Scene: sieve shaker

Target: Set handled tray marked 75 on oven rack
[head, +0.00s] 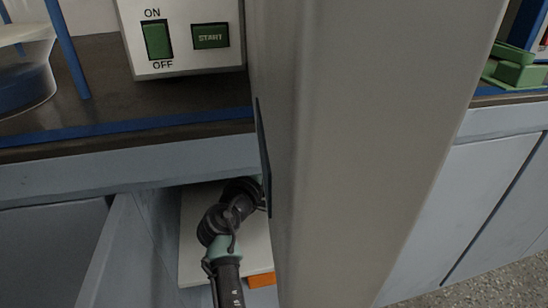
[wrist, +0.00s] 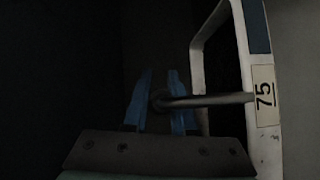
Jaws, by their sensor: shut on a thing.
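In the wrist view, my gripper (wrist: 160,92) has its blue fingers closed around a thin grey bar handle (wrist: 215,100). The handle joins a tray (wrist: 270,140) at the right, with a pale edge and a label reading 75. The tray's edge runs nearly upright in this view. Most of the tray is out of frame or dark. I cannot make out the oven rack in either view.
A control box (head: 183,40) with a green ON/OFF switch and a START button stands on the dark counter (head: 110,100). The compartment has a pale panel (head: 192,245) and an orange piece (head: 262,281). Cabinet fronts (head: 490,195) lie at right. The middle of the head view is blocked.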

